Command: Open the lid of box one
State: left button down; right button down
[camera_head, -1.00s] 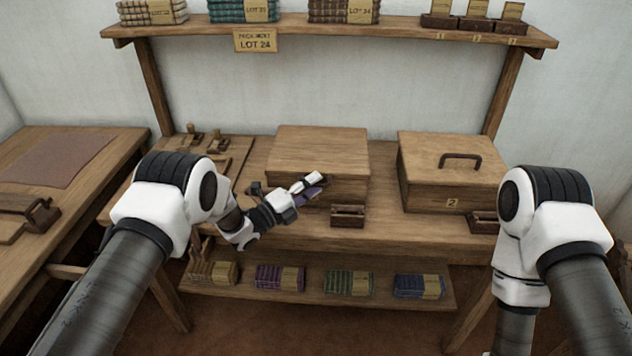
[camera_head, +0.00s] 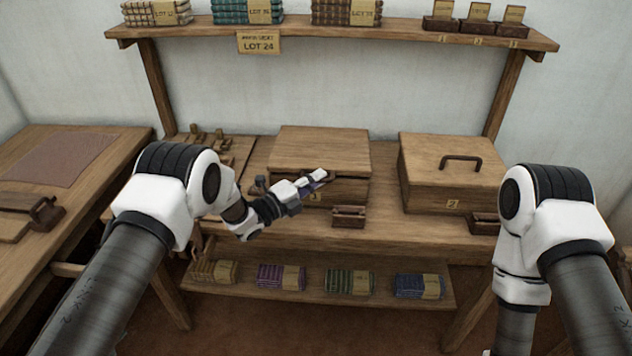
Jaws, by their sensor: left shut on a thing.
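Box one (camera_head: 345,192) is a wooden box at the middle of the bench, with a number tag on its front partly behind my gripper. Its flat wooden lid (camera_head: 318,148) looks down, or nearly so; I cannot tell whether there is a gap. My left gripper (camera_head: 320,181) is at the front edge of the lid, shut on a dark brown handle (camera_head: 331,175) there. The fingers hide most of the handle. My right arm shows at the right, but its gripper is out of view.
Box two (camera_head: 450,175), with a dark handle on top, stands to the right. Small dark boxes (camera_head: 348,216) sit at the bench's front edge. A shelf (camera_head: 330,31) with cloth bundles runs above the back. Wooden tools (camera_head: 205,138) lie left of box one.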

pick_arm(q)
jog(key=w+r+n+g+p, duration=0.1)
jog(key=w+r, duration=0.1)
jog(key=r, duration=0.5)
jog(key=w+r+n+y+p, duration=0.1)
jog(key=w+r, duration=0.2)
jog(key=r, duration=0.4)
jog(key=shift+w+r+g, duration=0.2)
jog(key=shift+w+g, duration=0.05)
jog(key=shift+g, duration=0.15)
jog(key=c, duration=1.2)
grip_release()
jog(key=v, duration=1.2)
jog(key=shift+s+d, duration=0.15)
jog(key=shift+s, duration=0.05)
jog(key=shift+r, duration=0.1)
